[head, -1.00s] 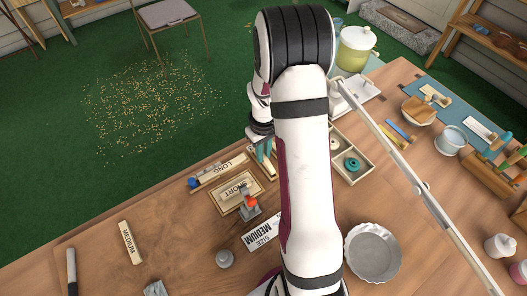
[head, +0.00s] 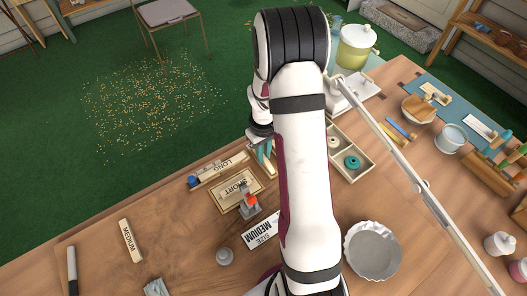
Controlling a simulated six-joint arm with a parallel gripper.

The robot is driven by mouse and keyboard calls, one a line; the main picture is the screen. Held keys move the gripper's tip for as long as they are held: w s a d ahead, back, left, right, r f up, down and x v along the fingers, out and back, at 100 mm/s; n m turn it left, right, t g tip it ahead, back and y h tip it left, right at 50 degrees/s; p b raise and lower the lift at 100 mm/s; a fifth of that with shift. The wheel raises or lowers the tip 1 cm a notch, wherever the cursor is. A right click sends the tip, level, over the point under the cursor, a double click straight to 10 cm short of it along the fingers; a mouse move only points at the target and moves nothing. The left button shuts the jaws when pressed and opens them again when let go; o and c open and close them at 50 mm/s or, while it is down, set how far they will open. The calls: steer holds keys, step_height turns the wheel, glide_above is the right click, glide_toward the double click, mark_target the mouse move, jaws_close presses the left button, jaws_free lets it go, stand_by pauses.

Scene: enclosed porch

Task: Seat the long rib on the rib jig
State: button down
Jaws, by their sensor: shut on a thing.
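The long rib (head: 222,167) is a pale wooden strip marked LONG. It lies slantwise behind the SHORT piece, along a wooden holder that has a blue knob (head: 192,181) at its left end. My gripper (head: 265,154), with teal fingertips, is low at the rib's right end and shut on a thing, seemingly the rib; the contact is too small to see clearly. I cannot tell for sure which fixture is the rib jig, or whether the rib is fully down.
A SHORT piece (head: 238,188) lies in a wooden frame in front, beside a red-tipped clamp (head: 251,202). A SIZE MEDIUM card (head: 263,231), a MEDIUM rib (head: 130,241) and a fluted tin (head: 372,251) are nearer. A divided tray (head: 362,176) stands right of my arm.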

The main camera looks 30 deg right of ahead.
steer(key=shift+f, duration=0.15)
steer(key=c, duration=0.8)
jaws_free()
steer(key=shift+o, duration=0.2)
steer(key=o, duration=0.6)
steer(key=shift+r, duration=3.55)
steer(key=shift+r, duration=0.1)
